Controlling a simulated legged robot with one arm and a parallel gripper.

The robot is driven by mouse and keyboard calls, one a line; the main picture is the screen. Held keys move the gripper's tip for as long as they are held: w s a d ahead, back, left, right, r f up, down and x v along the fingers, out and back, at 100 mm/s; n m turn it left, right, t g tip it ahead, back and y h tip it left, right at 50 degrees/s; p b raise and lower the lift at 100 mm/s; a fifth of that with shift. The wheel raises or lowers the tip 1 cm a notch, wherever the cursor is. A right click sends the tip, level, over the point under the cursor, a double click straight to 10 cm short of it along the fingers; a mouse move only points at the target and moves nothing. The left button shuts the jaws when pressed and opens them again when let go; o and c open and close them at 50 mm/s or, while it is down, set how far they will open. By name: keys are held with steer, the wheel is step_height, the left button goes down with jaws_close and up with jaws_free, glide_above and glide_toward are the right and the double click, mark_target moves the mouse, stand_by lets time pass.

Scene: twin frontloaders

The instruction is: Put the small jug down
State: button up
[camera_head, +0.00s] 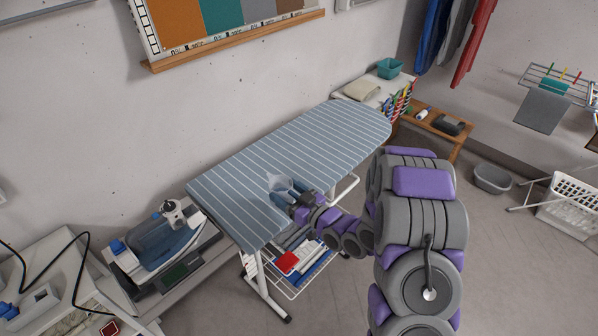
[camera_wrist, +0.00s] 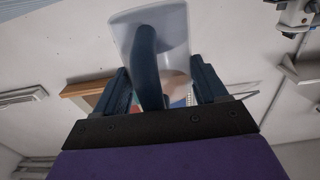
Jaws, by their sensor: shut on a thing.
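The small jug (camera_wrist: 176,40) is pale and translucent with a dark blue handle. In the wrist view it fills the upper middle, with its handle between the two fingers of my gripper (camera_wrist: 165,92). My gripper is shut on the jug. In the head view the jug (camera_head: 278,182) is small, at the front edge of the striped ironing board (camera_head: 290,140), with my gripper (camera_head: 292,190) just right of it. I cannot tell whether the jug touches the board or hangs above it. My gripper and fingers partly hide it.
The board's striped top is otherwise clear. A shelf under it holds a red box (camera_head: 287,262) and folded cloths. A steam iron station (camera_head: 160,240) stands at left. A teal basket (camera_head: 389,68) sits behind the board's far end. A grey basin (camera_head: 492,179) is on the floor.

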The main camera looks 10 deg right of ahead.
steer(key=w+d, duration=0.1)
steer(key=w, duration=0.2)
steer(key=w+d+b, duration=0.1)
steer(key=w, duration=0.2)
steer(key=w+d+f, duration=0.1)
steer(key=w+d, duration=0.1)
steer(key=w, duration=0.1)
steer(key=shift+w+d+b, duration=0.2)
steer(key=shift+w+b, duration=0.1)
steer(key=shift+w, duration=0.05)
steer(key=shift+w+d, duration=0.2)
steer(key=shift+d, duration=0.15)
steer(key=shift+w+d, duration=0.35)
steer(key=shift+d, duration=0.5)
step_height(320, 180, down, 3)
steer(key=shift+f+b, duration=0.1)
steer(key=shift+b, duration=0.6)
steer(key=shift+a+f, duration=0.2)
steer(key=shift+f, duration=0.15)
steer(key=shift+s+a+r, duration=0.1)
steer(key=shift+a, duration=0.3)
steer(key=o, duration=0.9)
steer(key=shift+o, duration=1.1)
steer(key=shift+d, duration=0.45)
